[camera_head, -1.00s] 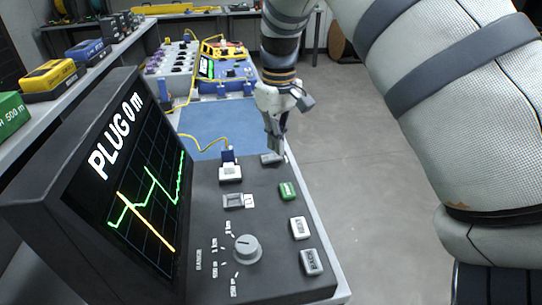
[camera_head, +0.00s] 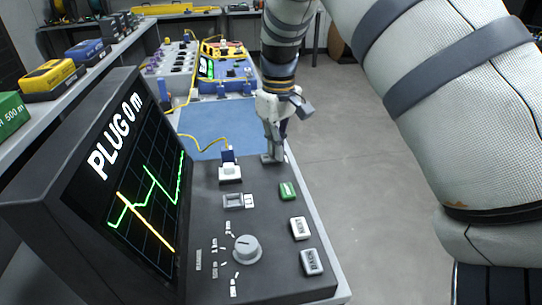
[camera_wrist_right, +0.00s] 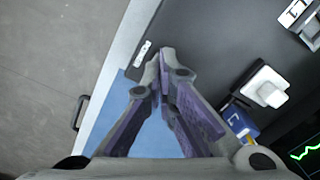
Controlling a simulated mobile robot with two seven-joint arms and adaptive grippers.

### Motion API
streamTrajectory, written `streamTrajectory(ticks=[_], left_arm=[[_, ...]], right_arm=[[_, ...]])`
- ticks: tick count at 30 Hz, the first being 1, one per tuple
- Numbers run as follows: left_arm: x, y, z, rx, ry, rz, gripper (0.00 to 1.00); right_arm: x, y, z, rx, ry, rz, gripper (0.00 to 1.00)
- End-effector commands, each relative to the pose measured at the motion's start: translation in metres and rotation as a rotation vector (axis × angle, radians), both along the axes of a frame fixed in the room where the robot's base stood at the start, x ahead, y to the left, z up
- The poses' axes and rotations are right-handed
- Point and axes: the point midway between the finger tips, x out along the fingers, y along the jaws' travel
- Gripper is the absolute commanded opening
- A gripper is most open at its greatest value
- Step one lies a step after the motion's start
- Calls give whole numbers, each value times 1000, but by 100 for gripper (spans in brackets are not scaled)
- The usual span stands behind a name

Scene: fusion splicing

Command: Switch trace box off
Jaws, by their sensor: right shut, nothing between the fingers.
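The trace box (camera_head: 215,275) is a dark console with a lit screen (camera_head: 150,195) reading "PLUG 0 m" with green and yellow traces. A small light rocker switch (camera_wrist_right: 142,53) sits near the panel's corner in the wrist view. In the head view the fingertips partly hide that corner. My right gripper (camera_head: 271,158) is shut and empty, pointing down at the corner. In the wrist view its closed fingertips (camera_wrist_right: 166,58) show just beside the switch; I cannot tell whether they touch it. My left gripper is not in view.
The panel also holds a green button (camera_head: 288,191), two light buttons, a knob (camera_head: 247,249) and a white plug with a yellow cable (camera_head: 230,173). A blue mat (camera_head: 205,122) and a blue splicer (camera_head: 222,85) lie beyond. Open floor is at right.

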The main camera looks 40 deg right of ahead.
Motion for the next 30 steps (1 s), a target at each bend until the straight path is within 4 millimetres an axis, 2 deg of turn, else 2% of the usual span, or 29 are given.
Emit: streamTrajectory(ticks=[10,24,30], left_arm=[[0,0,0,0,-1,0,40],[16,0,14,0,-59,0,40],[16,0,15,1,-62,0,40]], right_arm=[[0,0,-3,0,1,0,0],[0,0,48,-1,-6,1,0],[0,0,64,0,-2,0,0]])
